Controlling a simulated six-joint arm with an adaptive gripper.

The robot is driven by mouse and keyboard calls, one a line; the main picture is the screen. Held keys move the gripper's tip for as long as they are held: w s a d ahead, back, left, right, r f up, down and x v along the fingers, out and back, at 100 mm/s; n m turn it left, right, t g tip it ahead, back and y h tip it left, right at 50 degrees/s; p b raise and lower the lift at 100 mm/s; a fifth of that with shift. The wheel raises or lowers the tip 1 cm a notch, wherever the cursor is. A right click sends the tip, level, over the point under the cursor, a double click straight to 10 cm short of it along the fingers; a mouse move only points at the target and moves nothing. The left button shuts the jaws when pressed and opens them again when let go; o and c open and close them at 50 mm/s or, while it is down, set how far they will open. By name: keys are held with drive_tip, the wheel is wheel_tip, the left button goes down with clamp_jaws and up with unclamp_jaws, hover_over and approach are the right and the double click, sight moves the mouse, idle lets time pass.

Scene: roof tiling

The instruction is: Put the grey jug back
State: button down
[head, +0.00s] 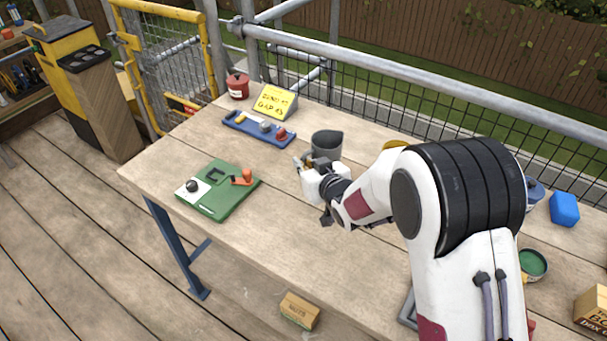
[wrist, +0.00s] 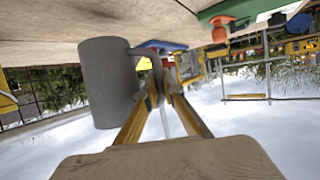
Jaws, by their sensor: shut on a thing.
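The grey jug (head: 327,145) is upright at the back middle of the wooden table (head: 290,225), just beyond my gripper. My gripper (head: 306,162) is shut on the jug's handle. In the wrist view, which is upside down, the jug (wrist: 105,85) fills the left and its handle meets the fingertips (wrist: 160,88). I cannot tell whether the jug's base touches the table. My wrist hides part of the jug's lower side in the head view.
A blue tray (head: 238,124) with small items lies left of the jug. A green board (head: 231,202) with an orange-handled piece lies nearer. A red pot (head: 238,87) and a yellow sign (head: 275,102) stand behind. A blue block (head: 564,209) and green tin (head: 533,263) are right. The front middle is clear.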

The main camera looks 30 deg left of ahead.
drive_tip(key=shift+f, duration=0.15)
drive_tip(key=shift+f, duration=1.9)
drive_tip(key=shift+f, duration=0.1)
drive_tip(key=c, duration=2.2)
unclamp_jaws()
drive_tip(key=shift+o, duration=0.2)
drive_tip(key=shift+s+d+r, duration=0.3)
drive_tip(key=shift+d, duration=0.15)
drive_tip(key=v, duration=1)
drive_tip(key=shift+s+d+r, duration=0.15)
drive_tip(key=shift+s+d, duration=0.05)
drive_tip(key=shift+d, duration=0.1)
